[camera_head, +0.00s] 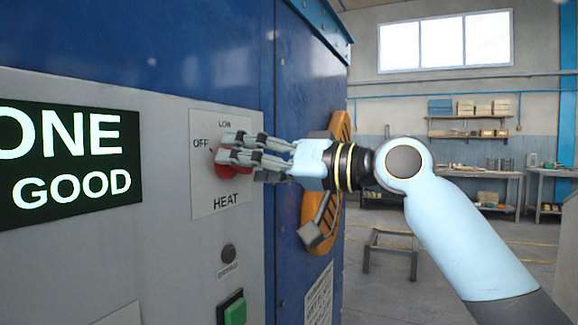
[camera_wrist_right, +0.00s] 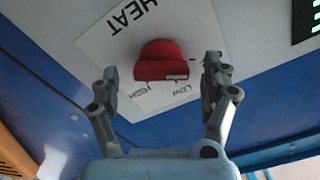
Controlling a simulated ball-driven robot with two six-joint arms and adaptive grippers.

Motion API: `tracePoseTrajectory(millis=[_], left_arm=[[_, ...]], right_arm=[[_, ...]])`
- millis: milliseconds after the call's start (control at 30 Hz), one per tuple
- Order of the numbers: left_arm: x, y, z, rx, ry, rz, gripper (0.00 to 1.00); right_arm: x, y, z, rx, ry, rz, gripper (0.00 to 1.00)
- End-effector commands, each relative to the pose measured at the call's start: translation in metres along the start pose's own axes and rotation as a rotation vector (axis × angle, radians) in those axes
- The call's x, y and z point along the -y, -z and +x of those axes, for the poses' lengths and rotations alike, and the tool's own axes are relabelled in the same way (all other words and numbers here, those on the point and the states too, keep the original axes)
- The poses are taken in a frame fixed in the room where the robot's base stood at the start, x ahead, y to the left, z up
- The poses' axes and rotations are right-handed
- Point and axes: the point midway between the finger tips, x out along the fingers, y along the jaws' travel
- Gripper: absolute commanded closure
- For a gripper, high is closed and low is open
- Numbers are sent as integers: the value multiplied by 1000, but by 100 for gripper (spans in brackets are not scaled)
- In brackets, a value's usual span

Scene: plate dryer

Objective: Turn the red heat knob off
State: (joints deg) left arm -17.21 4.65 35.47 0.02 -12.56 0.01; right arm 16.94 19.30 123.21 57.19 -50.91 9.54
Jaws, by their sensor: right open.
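The red heat knob (camera_head: 226,171) sits on a pale label plate with OFF, LOW and HEAT printed on it. In the head view my right gripper's fingers partly cover it. In the right wrist view the knob (camera_wrist_right: 161,62) shows between the two fingers, with a gap on each side. A small pale mark on its lower right edge lies near the word LOW. My right gripper (camera_head: 222,148) is open, its fingertips close to the panel around the knob; it also shows in the wrist view (camera_wrist_right: 161,67). My left gripper is out of view.
A lit display (camera_head: 70,165) reading ONE GOOD is left of the knob. Below are a small dark round part (camera_head: 228,253) and a green button (camera_head: 235,311). An orange part with a grey handle (camera_head: 319,230) is on the blue cabinet's side, near my right wrist.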

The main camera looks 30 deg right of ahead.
Motion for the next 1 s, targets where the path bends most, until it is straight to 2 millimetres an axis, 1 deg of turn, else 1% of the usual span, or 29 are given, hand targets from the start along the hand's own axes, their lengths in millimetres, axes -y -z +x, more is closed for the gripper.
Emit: tracePoseTrajectory(millis=[33, 200, 433, 500, 700, 1000], left_arm=[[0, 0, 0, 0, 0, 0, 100], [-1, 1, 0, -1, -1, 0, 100], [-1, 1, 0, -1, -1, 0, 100], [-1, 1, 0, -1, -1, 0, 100], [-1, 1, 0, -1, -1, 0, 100], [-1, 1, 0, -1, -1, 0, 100]], right_arm=[[0, -1, -10, 7, -3, -8, 19], [-1, -2, -39, 9, -3, -7, 19], [0, -2, -70, 12, -2, -6, 19], [-3, -2, -77, 7, -12, -6, 19], [-4, -1, -92, 2, -13, -5, 19], [0, -1, -98, 4, 1, -1, 19]])
